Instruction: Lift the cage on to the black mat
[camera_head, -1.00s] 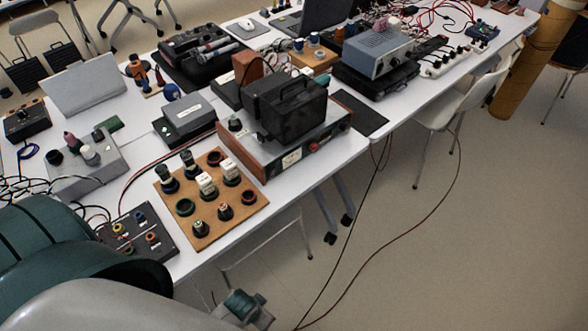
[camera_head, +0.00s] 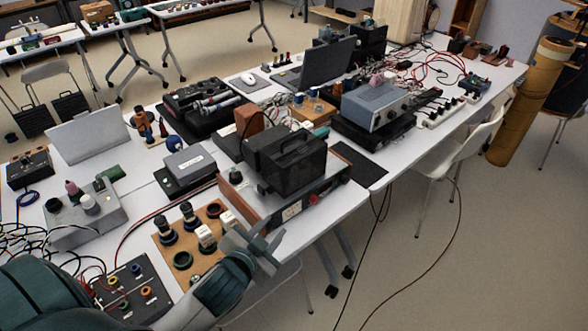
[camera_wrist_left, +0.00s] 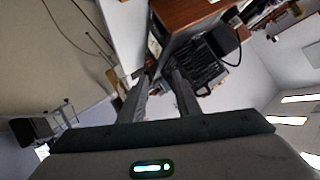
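The cage (camera_head: 285,160) is a black box with a top handle, sitting upright on a wood-sided device (camera_head: 318,196) near the table's front edge. The black mat (camera_head: 360,166) lies flat on the table just right of that device, with its visible part bare. My left gripper (camera_head: 279,250) is in front of the device, lower than the cage and apart from it. Its two fingers are spread and empty. In the left wrist view, the open fingers (camera_wrist_left: 161,74) point toward the cage (camera_wrist_left: 203,66), with the device's brown wood (camera_wrist_left: 186,14) beyond. My right gripper is not in view.
A wooden board (camera_head: 170,241) with several knobs lies left of the device, partly behind my left arm. A grey instrument (camera_head: 376,104) on a black case stands behind the mat. A grey box (camera_head: 186,168) stands left of the cage. A white chair (camera_head: 455,150) is at right.

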